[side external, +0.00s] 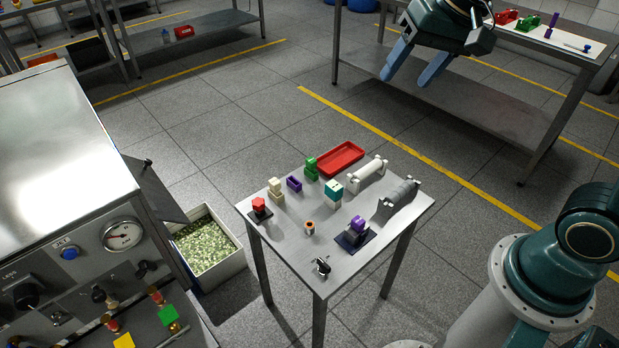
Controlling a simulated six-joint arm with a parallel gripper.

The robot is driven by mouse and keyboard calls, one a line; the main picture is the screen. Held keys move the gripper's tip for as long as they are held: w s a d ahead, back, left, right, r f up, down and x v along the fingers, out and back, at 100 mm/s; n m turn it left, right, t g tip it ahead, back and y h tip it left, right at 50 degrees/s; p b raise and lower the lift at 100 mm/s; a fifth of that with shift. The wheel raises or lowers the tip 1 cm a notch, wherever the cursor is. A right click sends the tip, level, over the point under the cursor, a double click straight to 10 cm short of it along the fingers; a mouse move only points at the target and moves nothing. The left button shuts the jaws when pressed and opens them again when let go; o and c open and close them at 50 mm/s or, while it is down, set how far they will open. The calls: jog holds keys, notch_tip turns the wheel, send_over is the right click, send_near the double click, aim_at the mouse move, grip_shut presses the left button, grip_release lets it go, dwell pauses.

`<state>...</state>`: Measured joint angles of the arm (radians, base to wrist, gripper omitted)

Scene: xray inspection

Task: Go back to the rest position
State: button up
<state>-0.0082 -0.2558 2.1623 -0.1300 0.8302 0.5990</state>
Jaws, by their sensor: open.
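My gripper (417,66) is at the top of the side external view, raised well above the floor and away from the small table. Its two blue fingers are spread apart with nothing between them. The small metal table (287,250) stands in the middle of the view, between the steel machine on the left and my arm's base on the right. No object is touching my gripper.
The table holds a red tray (340,159), green blocks (311,168), a purple piece (294,183), a white roller (367,174) and a grey part (398,200). The steel machine (62,150) and a bin of green chips (205,248) stand left. A workbench (545,45) stands behind.

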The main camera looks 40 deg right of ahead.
jog(key=s+d+f+n, duration=0.1)
jog(key=s+n, duration=0.1)
jog(key=s, duration=0.5)
jog(key=s+d+f+n+t+h, duration=0.1)
jog(key=s+n, duration=0.2)
jog(key=s, duration=0.4)
jog(key=shift+d, duration=0.4)
